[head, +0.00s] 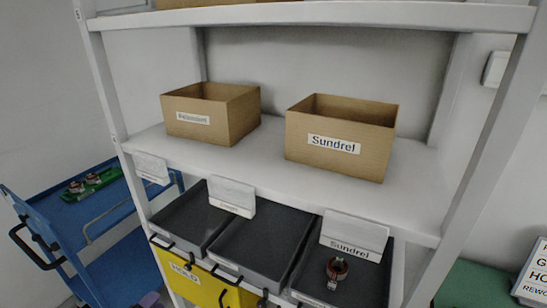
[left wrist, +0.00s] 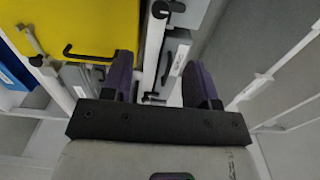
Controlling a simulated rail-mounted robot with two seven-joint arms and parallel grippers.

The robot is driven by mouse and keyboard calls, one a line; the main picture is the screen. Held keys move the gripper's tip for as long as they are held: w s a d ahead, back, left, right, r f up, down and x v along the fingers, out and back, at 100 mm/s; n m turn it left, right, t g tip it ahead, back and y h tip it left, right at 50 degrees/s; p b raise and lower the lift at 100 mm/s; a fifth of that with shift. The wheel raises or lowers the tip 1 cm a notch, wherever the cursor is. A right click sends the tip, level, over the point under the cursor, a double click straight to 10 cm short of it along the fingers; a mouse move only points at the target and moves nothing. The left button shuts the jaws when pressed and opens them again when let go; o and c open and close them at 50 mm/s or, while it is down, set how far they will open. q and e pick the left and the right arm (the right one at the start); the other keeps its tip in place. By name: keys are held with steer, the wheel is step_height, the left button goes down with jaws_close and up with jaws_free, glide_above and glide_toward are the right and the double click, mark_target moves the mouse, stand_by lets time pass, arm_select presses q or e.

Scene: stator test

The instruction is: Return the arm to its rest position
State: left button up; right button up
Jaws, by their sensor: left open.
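My left gripper (left wrist: 163,72) shows in the left wrist view with its two purple fingers apart and nothing between them. Behind the fingers are a yellow bin (left wrist: 105,25) and grey shelf posts; I cannot tell how far off they are. In the head view only a small purple part, likely of my left gripper (head: 150,300), shows at the bottom edge, left of the yellow bin (head: 195,283). The rest of the left arm is hidden or out of frame. My right gripper is in neither view.
A white shelf rack (head: 270,165) holds two cardboard boxes, one labelled Sundrel (head: 333,145). Below are dark trays; the right one (head: 370,285) holds a copper-red stator (head: 337,270). A blue cart (head: 85,210) stands left, with a green item (head: 95,183). A green surface (head: 470,285) is right.

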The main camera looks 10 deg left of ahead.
arm_select(q)
steer(key=s+a+f+n+g+y, duration=0.1)
steer(key=s+a+n+g+y, duration=0.1)
steer(key=a+n+g+y, duration=0.7)
steer(key=s+d+n+g+h, duration=0.15)
steer(key=s+d+n, duration=0.25)
steer(key=s+d, duration=0.7)
steer(key=s+d+n+g+h, duration=0.15)
steer(key=s+d+n, duration=0.5)
steer(key=d, duration=0.85)
steer(key=s+d+f+g+h, duration=0.1)
steer(key=s+d+f, duration=0.1)
steer(key=s, duration=0.3)
steer(key=s+d+f+g+h, duration=0.1)
steer(key=s+d+f, duration=0.15)
steer(key=s, duration=0.35)
step_height(320, 180, up, 38)
steer(key=p, duration=3.7)
steer(key=shift+w+m, duration=0.2)
steer(key=shift+m, duration=0.15)
steer(key=shift+r, duration=0.1)
